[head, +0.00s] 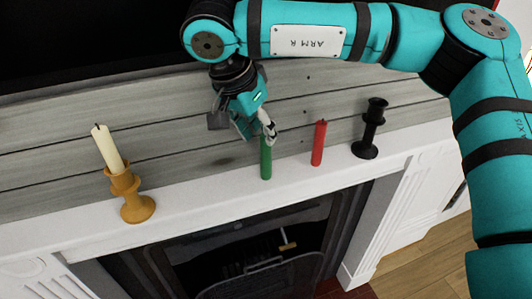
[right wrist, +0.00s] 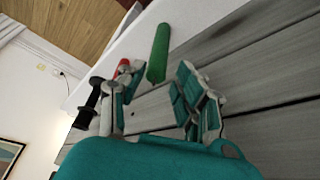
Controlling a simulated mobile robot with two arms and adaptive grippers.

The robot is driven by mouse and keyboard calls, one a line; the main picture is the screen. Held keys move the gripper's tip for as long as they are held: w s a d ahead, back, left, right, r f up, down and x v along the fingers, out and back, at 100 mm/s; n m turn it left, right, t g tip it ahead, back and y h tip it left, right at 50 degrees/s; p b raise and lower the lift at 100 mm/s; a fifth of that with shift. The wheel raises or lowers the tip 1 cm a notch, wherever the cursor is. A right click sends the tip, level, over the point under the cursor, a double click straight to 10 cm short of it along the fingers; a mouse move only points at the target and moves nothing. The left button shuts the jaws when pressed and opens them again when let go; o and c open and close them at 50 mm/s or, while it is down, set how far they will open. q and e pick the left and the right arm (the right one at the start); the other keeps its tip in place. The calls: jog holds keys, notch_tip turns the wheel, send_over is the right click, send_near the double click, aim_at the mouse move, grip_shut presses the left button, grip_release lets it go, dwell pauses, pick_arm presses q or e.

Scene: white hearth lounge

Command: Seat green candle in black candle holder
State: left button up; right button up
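The green candle (head: 266,160) stands upright on the white mantel, with its top close to my right gripper's fingers. The black candle holder (head: 369,130) stands upright and empty on the mantel farther right. My right gripper (head: 257,130) reaches down over the green candle. In the right wrist view, the gripper (right wrist: 158,88) is open, and the green candle (right wrist: 158,53) shows in line with the gap, at or just beyond the fingertips. The black holder (right wrist: 88,104) is partly behind one finger there. My left gripper is not in view.
A red candle (head: 319,143) stands between the green candle and the black holder. A cream candle (head: 106,148) sits in an orange holder (head: 137,207) at the left. The white mantel (head: 205,205) is clear between the orange holder and green candle. Grey planks (head: 60,145) back it.

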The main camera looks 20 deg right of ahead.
aim_at(266, 146)
jog(key=shift+d+f+p, duration=0.15)
jog(key=shift+f+p, duration=0.15)
jog(key=p+x, duration=0.1)
jog(key=x, duration=0.2)
jog(key=shift+d+f+p, duration=0.1)
jog(key=shift+f+p, duration=0.2)
jog(key=shift+p, duration=0.1)
jog(key=shift+d+f, duration=0.15)
jog(key=shift+f, duration=0.35)
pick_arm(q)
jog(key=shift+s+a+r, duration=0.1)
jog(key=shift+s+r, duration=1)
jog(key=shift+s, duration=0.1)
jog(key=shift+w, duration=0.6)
pick_arm(e)
grip_shut()
